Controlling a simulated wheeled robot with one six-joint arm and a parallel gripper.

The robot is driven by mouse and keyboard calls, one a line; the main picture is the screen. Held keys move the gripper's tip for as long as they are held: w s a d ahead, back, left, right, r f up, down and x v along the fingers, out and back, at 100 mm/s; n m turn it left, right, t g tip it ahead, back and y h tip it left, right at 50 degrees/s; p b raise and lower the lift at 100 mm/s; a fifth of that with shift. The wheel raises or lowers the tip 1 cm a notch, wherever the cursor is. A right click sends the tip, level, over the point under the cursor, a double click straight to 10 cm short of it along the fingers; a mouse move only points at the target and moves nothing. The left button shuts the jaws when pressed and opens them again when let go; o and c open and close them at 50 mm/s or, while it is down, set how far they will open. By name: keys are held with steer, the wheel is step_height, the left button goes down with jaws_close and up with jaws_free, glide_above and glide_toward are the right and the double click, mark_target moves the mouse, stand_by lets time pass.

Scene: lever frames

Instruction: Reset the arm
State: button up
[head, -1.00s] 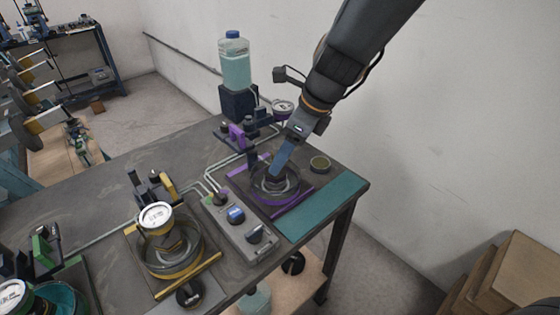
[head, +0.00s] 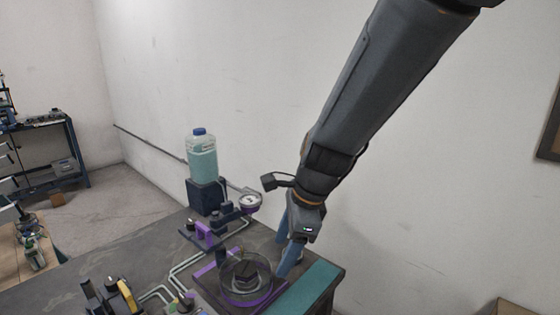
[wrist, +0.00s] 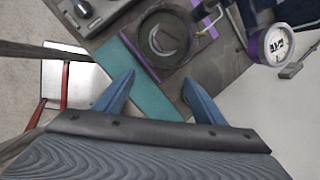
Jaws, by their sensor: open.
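My arm reaches down from the top right in the head view. My gripper (head: 286,247) is open and empty, its two blue fingers apart above the right part of the workbench. In the wrist view my gripper (wrist: 157,98) shows both fingers spread over the bench, with nothing between them. The purple-framed round fixture (head: 246,279) is just left of my gripper in the head view. It also shows in the wrist view (wrist: 166,35), beyond the fingertips. The fingers appear apart from it.
A teal mat (head: 306,291) lies along the bench's right edge. A bottle of teal liquid (head: 203,160) stands on a dark block behind the fixture, near a purple-rimmed gauge (head: 250,202). The bench (head: 100,262) is partly bare at left. A white wall rises behind.

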steer(key=s+d+f+n+h, duration=0.1)
steer(key=s+d+n, duration=0.3)
steer(key=d+n, duration=0.4)
steer(key=s+d+f+n+h+b, duration=0.1)
steer(key=s+d+f+n+h, duration=0.1)
steer(key=d+n, duration=0.7)
step_height(320, 180, down, 2)
steer(key=shift+s+d+f, duration=0.15)
steer(key=shift+s+d, duration=0.7)
steer(key=shift+d, duration=0.3)
